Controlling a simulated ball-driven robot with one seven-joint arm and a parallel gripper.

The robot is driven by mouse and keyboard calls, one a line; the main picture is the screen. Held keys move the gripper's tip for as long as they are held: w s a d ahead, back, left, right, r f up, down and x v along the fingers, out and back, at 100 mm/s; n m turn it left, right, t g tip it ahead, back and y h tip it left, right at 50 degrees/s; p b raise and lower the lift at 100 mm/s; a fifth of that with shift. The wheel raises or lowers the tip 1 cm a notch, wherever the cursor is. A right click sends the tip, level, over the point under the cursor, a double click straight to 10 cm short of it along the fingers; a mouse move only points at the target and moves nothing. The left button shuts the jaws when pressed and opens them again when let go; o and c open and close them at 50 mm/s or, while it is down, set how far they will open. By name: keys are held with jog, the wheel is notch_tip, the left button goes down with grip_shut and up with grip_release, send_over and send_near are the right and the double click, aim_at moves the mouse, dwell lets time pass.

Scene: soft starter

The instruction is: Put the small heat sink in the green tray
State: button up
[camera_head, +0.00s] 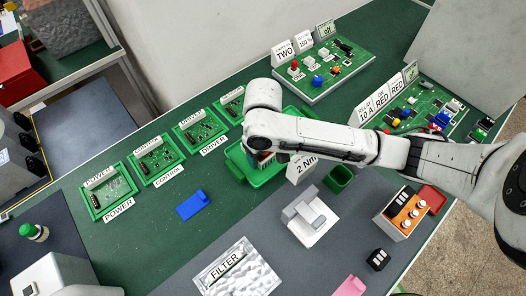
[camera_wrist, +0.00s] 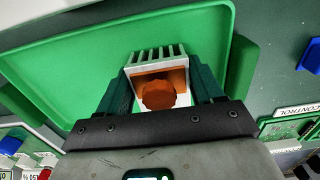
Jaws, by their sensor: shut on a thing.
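The small heat sink (camera_wrist: 157,58) has pale fins and an orange part with a many-sided knob. In the wrist view my gripper (camera_wrist: 160,82) is shut on it, with a dark green finger on each side. The green tray (camera_wrist: 50,62) lies behind and below the heat sink and fills much of that view. In the head view the tray (camera_head: 236,166) is at the middle of the bench, partly hidden by my arm. My gripper (camera_head: 262,158) is over the tray there, mostly hidden by the arm. I cannot tell whether the heat sink touches the tray floor.
Several green-framed boards, such as the POWER board (camera_head: 108,194), stand left of the tray. A blue block (camera_head: 192,205) lies in front. A small green bin (camera_head: 340,179) and a grey-white block (camera_head: 310,214) are to the right. Circuit boards (camera_head: 322,70) stand at the back.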

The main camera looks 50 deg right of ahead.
jog(key=shift+f, duration=0.15)
jog(key=o, duration=1.3)
notch_tip(320, 180, up, 12)
jog(key=shift+r+p, duration=0.2)
jog(key=shift+p, duration=0.45)
